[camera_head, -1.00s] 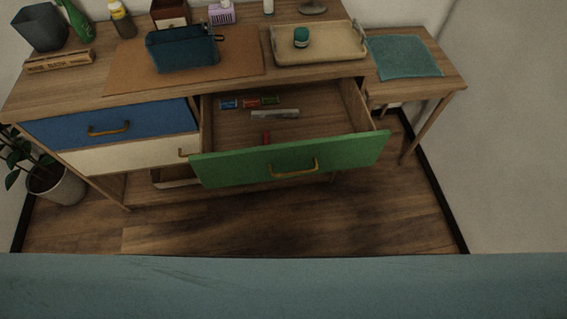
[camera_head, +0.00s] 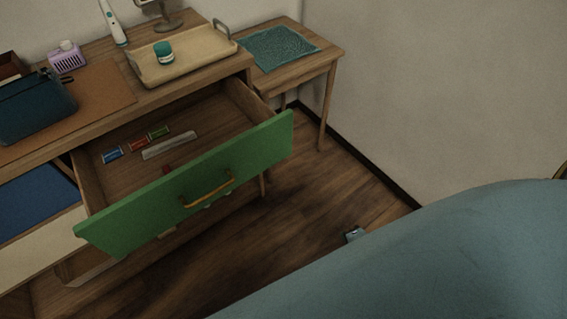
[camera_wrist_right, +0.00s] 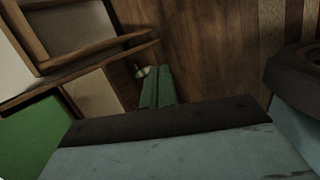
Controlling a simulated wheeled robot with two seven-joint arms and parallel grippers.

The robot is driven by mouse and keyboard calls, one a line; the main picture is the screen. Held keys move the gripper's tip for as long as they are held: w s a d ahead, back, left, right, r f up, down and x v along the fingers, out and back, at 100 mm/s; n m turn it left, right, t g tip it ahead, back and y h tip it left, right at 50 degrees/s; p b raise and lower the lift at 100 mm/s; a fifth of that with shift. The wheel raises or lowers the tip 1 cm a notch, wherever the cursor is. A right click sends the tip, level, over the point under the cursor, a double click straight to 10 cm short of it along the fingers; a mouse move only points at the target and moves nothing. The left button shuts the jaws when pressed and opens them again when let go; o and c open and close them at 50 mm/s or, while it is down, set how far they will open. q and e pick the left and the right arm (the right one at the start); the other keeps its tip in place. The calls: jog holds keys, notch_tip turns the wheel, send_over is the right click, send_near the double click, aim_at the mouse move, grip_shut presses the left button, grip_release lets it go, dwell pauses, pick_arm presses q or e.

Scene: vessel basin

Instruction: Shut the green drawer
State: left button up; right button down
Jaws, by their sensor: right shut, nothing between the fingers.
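The green drawer (camera_head: 190,190) is pulled well out of the wooden desk, with its gold handle (camera_head: 208,190) on the front. A green panel, likely its front, also shows at the lower left of the right wrist view (camera_wrist_right: 30,138). The tip of my right gripper (camera_head: 354,235) shows small above the floor, right of and apart from the drawer front. In the right wrist view its fingers (camera_wrist_right: 157,88) are together and empty, with floor beyond them. My left gripper is in neither view.
Inside the drawer lie several small coloured items (camera_head: 135,145) and a pale bar (camera_head: 169,145). Floor (camera_head: 330,190) in front is open.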

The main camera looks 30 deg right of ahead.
jog(key=w+r+n+t+b, duration=0.3)
jog(key=w+r+n+b, duration=0.1)
jog(key=w+n, duration=0.2)
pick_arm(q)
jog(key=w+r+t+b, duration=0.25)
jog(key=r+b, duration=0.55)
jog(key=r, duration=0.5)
pick_arm(e)
jog(key=n+t+y, duration=0.4)
jog(key=n+t, duration=0.2)
jog(key=n, duration=0.8)
send_near(277, 143)
jog(key=w+p, duration=0.1)
jog(key=w, duration=0.1)
jog(key=w+p, duration=0.2)
jog(key=w, duration=0.1)
jog(key=shift+w+a+f, duration=0.2)
jog(key=shift+w+a, duration=0.15)
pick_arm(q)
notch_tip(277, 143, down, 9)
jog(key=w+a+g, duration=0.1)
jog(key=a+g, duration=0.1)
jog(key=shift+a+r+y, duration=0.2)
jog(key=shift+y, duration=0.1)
pick_arm(e)
jog(key=shift+w+a, duration=0.1)
jog(key=shift+w, duration=0.45)
jog(key=shift+w, duration=0.15)
